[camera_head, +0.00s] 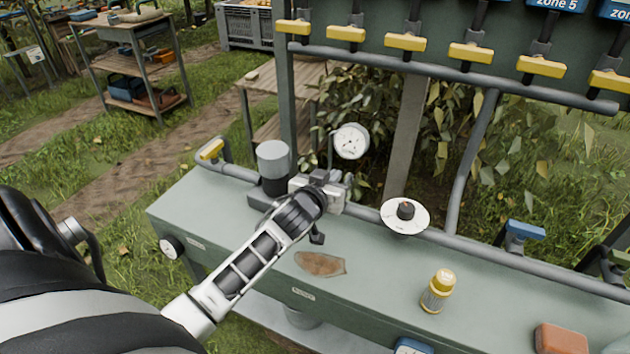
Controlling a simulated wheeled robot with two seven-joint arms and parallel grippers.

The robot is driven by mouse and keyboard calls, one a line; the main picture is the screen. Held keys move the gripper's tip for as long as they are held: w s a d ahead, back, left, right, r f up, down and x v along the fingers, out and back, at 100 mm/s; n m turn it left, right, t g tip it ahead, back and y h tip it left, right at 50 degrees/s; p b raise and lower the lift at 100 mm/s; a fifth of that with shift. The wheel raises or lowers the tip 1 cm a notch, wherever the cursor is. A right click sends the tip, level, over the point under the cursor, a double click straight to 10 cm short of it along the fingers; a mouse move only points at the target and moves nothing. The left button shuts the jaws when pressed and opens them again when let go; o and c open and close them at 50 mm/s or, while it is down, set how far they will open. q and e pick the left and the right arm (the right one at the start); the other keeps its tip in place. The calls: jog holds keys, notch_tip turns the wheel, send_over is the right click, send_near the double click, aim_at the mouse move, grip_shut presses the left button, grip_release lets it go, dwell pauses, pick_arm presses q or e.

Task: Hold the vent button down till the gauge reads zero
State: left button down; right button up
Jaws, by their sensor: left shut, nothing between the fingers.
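A round white pressure gauge (351,141) stands on a thin stem behind the green bench, at the picture's middle. Its dial faces me, but the needle's reading is too small to tell. My left gripper (322,187) reaches in from the lower left and is shut and empty. Its tip is at a silver metal block (335,201) just below the gauge, beside a grey-capped cylinder (273,160). I cannot make out the vent button; the gripper may cover it. Whether the tip touches or presses anything cannot be told. My right gripper is not in view.
The green bench (375,290) holds a white disc with a dark knob (405,214), a yellow-capped bottle (438,291), a brown leaf-like piece (320,264) and a reddish block (560,339). A grey pipe rail (500,256) runs along its back. Yellow handles (470,53) hang above.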

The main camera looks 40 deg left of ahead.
pick_arm(q)
jog(key=v, duration=0.9)
jog(key=shift+s, duration=0.25)
jog(key=s+d+f+m+g+h, duration=0.4)
jog(key=s+d+f+m+h, duration=0.1)
jog(key=s+d+f, duration=1)
notch_tip(320, 180, down, 2)
jog(key=shift+s+d+m+g+h, duration=0.3)
jog(key=shift+d+m+g+h, duration=0.1)
jog(key=shift+d, duration=0.45)
